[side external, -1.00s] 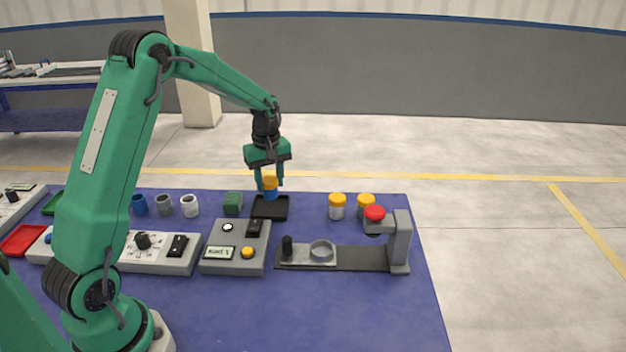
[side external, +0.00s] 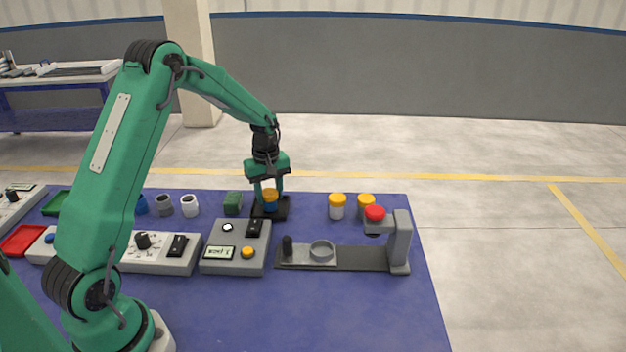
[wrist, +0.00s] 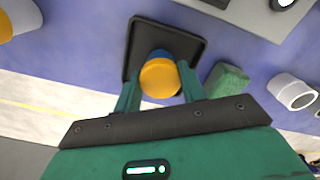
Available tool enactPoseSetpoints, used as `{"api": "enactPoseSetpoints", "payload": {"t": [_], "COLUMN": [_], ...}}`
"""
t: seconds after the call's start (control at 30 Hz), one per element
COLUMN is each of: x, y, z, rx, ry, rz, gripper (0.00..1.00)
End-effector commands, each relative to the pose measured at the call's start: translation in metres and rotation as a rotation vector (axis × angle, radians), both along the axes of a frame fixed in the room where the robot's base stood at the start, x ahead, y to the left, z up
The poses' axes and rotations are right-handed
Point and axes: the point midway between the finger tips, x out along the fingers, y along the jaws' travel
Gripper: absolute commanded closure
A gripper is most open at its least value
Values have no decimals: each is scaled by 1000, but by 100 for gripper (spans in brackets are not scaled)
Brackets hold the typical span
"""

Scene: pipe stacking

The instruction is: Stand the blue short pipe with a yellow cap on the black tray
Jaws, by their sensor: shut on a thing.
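The blue short pipe with a yellow cap (side external: 270,200) is upright between the fingers of my gripper (side external: 269,205), which is shut on it. It is over the black tray (side external: 285,213); the pipe's lower end is at the tray, but I cannot tell whether it touches the tray floor. In the wrist view the yellow cap (wrist: 160,79) faces the camera, with a bit of blue pipe (wrist: 160,54) above it. The tray (wrist: 196,44) lies beneath, and my gripper (wrist: 160,80) has a finger on each side of the pipe.
A green block (side external: 233,203) stands just left of the tray. White, grey and blue pipes (side external: 164,205) stand further left. Two yellow-capped pipes (side external: 337,206) stand to the right, near a grey press with a red knob (side external: 375,213). A grey control box (side external: 235,247) is in front.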

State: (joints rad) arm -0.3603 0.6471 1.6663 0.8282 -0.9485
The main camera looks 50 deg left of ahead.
Motion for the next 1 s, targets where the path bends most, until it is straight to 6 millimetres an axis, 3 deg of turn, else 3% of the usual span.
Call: {"api": "enactPoseSetpoints", "payload": {"t": [0.2,0.23,0.33,0.77,1.0], "x": [0,0,0,0,1], "y": [0,0,0,0,0], "z": [-3,-3,-3,1,21], "rx": [0,0,0,1,1], "ry": [0,0,0,-1,-3], "rz": [0,0,0,0,0], "gripper": [86,58,38,38,38]}}
